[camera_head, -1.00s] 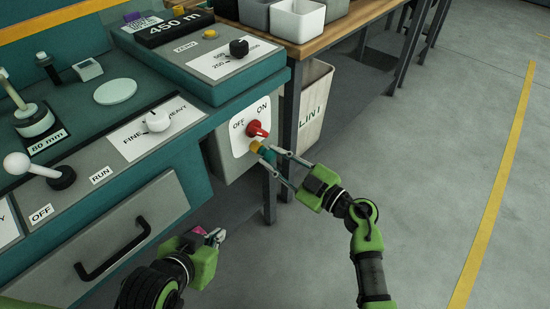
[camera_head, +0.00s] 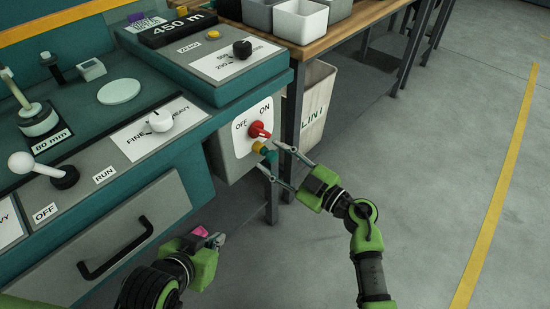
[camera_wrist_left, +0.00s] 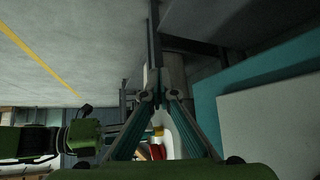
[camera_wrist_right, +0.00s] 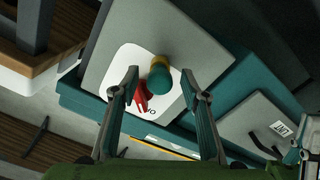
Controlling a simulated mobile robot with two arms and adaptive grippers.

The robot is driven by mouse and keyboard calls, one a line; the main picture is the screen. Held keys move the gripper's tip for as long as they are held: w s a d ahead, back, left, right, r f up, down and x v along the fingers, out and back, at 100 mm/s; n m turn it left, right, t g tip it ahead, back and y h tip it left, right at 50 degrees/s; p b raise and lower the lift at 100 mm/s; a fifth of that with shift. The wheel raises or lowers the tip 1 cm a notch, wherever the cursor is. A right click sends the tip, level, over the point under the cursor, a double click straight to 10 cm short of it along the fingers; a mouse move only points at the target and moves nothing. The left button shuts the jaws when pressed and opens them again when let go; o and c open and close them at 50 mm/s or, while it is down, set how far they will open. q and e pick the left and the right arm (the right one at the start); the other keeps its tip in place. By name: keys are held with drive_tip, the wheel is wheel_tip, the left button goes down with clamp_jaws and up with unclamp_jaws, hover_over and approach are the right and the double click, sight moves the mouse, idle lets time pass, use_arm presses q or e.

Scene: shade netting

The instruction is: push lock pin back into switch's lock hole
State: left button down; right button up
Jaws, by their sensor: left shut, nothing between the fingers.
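The lock pin has a teal knob (camera_head: 270,156) and a yellow collar (camera_head: 259,147). It sticks out of the switch's white plate just below the red switch handle (camera_head: 258,130), which is labelled OFF and ON. How deep the pin sits is unclear. My right gripper (camera_head: 268,157) is open, with one finger on each side of the knob. In the right wrist view the knob (camera_wrist_right: 160,79) shows between the spread fingertips, with gaps on both sides. My left gripper (camera_head: 218,239) is shut and empty, low in front of the drawer.
The switch box (camera_head: 228,160) is on the right end of the teal machine. A drawer with a black handle (camera_head: 115,248) is at the left. A wooden workbench with bins (camera_head: 300,20) stands behind at the right. The grey floor (camera_head: 440,150) at the right is clear.

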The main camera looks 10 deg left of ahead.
drive_tip(key=shift+d, duration=0.1)
drive_tip(key=v, duration=1.2)
